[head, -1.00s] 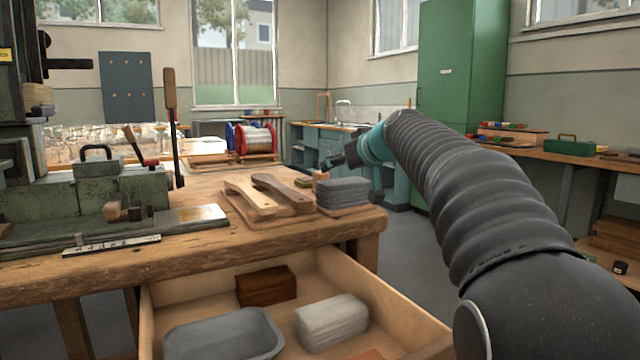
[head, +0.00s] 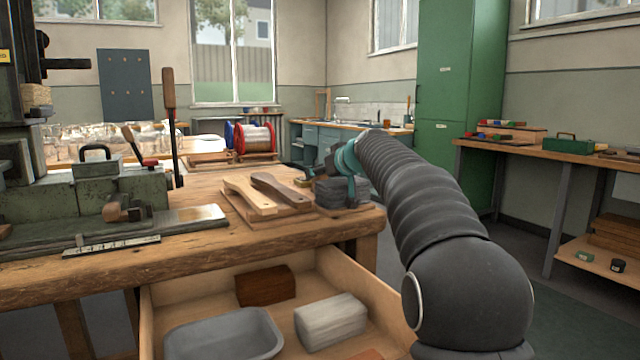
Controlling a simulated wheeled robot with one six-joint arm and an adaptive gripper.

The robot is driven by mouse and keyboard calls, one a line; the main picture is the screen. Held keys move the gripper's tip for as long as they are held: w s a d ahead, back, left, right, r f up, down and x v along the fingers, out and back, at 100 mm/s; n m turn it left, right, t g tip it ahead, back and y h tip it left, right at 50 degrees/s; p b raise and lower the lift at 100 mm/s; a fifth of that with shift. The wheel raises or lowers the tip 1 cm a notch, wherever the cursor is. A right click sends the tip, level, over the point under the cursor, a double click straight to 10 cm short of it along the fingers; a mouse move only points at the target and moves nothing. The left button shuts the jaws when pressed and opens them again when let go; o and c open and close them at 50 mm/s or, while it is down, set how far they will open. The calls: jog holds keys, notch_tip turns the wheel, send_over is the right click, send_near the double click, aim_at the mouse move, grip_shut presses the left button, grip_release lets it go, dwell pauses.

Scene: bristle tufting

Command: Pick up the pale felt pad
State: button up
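A pale, off-white block (head: 331,321) with layered sides, which looks like the pale felt pad, lies in the open drawer below the bench top. My gripper (head: 338,185) is up on the bench, at a dark grey layered stack (head: 343,196) near the bench's right end. It is well above and behind the pale block. The gripper is small and dark against the stack, so its fingers, and whether they touch the stack, cannot be made out.
The open wooden drawer (head: 383,299) also holds a grey tray (head: 225,335) and a reddish-brown block (head: 265,286). Wooden handle-shaped pieces (head: 249,195) lie left of the grey stack. A green machine vise (head: 80,210) stands on the left.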

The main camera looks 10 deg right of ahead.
grip_shut()
